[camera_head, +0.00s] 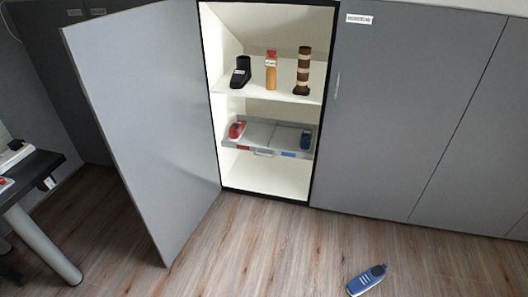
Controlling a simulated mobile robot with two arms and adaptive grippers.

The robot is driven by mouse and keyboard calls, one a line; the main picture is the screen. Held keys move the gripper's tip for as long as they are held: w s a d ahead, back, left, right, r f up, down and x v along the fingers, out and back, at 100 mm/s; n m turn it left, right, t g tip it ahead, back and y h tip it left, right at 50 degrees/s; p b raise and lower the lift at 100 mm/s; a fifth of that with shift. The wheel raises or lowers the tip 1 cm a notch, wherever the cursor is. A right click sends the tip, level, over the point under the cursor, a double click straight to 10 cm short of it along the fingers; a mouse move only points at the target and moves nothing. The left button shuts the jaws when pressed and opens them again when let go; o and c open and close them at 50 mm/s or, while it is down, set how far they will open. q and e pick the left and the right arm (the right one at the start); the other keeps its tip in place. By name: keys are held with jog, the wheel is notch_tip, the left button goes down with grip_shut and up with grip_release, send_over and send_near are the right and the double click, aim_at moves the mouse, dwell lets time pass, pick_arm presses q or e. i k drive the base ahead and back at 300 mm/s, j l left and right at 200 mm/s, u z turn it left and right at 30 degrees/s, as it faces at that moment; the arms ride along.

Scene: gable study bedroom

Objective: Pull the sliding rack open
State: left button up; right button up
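The sliding rack (272,132) is a flat grey tray inside the open cabinet, below a white shelf. A small handle (263,153) sits at the middle of its front edge, between a red mark and a blue mark. A red item (237,130) lies at its left end and a dark blue item (306,140) stands at its right end. I cannot tell how far the rack is slid out. Neither of my grippers is in view.
The grey cabinet door (145,120) stands open to the left. The upper shelf (257,86) holds a black shoe-like item, an orange bottle and a striped brown item. A blue handheld device (366,280) lies on the wooden floor. A dark desk (30,178) stands at left.

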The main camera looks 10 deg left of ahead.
aim_at(274, 137)
jog(key=i+j, duration=0.1)
jog(key=i, duration=0.4)
jog(key=i+j, duration=0.1)
jog(key=i, duration=0.35)
